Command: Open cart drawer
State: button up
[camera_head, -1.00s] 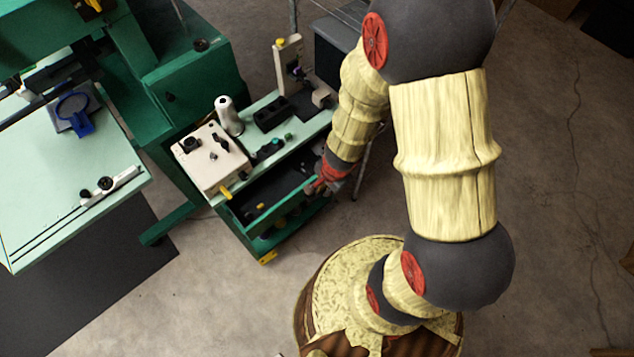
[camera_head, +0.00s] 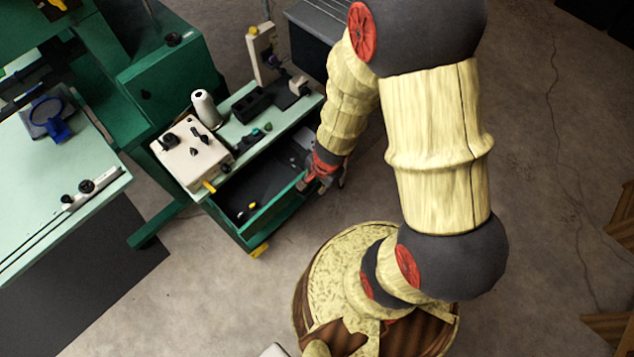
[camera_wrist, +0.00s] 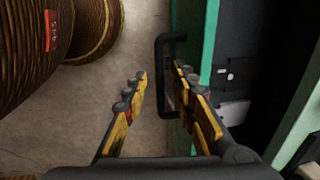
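The green cart (camera_head: 232,128) stands left of my arm in the head view, with its drawer (camera_head: 272,212) pulled out and the dark inside showing. A few small items lie in the drawer. My gripper (camera_head: 324,178) is at the drawer front's right part. In the wrist view, the green drawer front (camera_wrist: 190,28) has a black bar handle (camera_wrist: 160,78). My gripper (camera_wrist: 160,74) is open, with its fingertips apart. The handle's bar lies between them; the right finger overlaps the handle close to the drawer front. Whether either finger touches the bar cannot be told.
A white box with knobs (camera_head: 190,150), a white thread cone (camera_head: 206,108) and black holders (camera_head: 250,103) stand on the cart top. A green machine (camera_head: 165,85) and a pale table (camera_head: 50,190) are to the left. Bare concrete floor (camera_head: 210,290) lies before the drawer.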

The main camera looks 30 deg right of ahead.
notch_tip(320, 180, up, 12)
jog(key=s, duration=0.2)
jog(key=shift+d, duration=0.35)
dwell(0.8)
jog(key=shift+f, duration=0.15)
dwell(0.3)
jog(key=s+a+r+n+t, duration=0.1)
jog(key=s+r+n, duration=0.1)
jog(key=r+n, duration=0.5)
jog(key=s+a+r+n+t, duration=0.1)
jog(key=r+n, duration=0.6)
jog(key=r, duration=1)
jog(key=shift+s+a+r+t+h, duration=0.15)
jog(key=shift+s+r+t+h, duration=0.2)
jog(key=shift+s+t, duration=0.4)
